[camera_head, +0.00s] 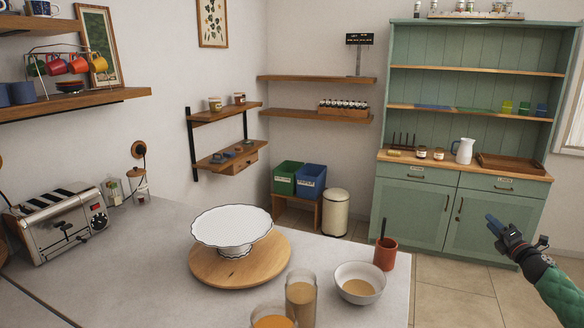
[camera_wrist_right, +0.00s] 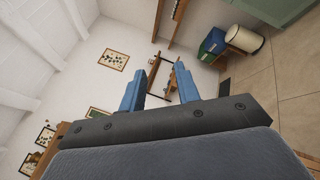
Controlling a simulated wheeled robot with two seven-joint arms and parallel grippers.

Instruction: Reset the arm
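My right gripper (camera_head: 493,224) is at the right of the head view, in the air in front of the green cabinet, with its blue fingers pointing up and left. In the right wrist view my right gripper (camera_wrist_right: 160,85) shows two blue fingers apart with nothing between them. It touches nothing that I can see. My left gripper and arm are not in the head view.
The counter (camera_head: 130,255) holds a toaster (camera_head: 65,222), a white cake stand (camera_head: 232,228) on a round wooden board (camera_head: 215,272), two glasses, a bowl (camera_head: 360,283) and a red-brown cup (camera_head: 385,254). The green cabinet (camera_head: 450,210) stands behind. The floor (camera_head: 450,290) near my right gripper is clear.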

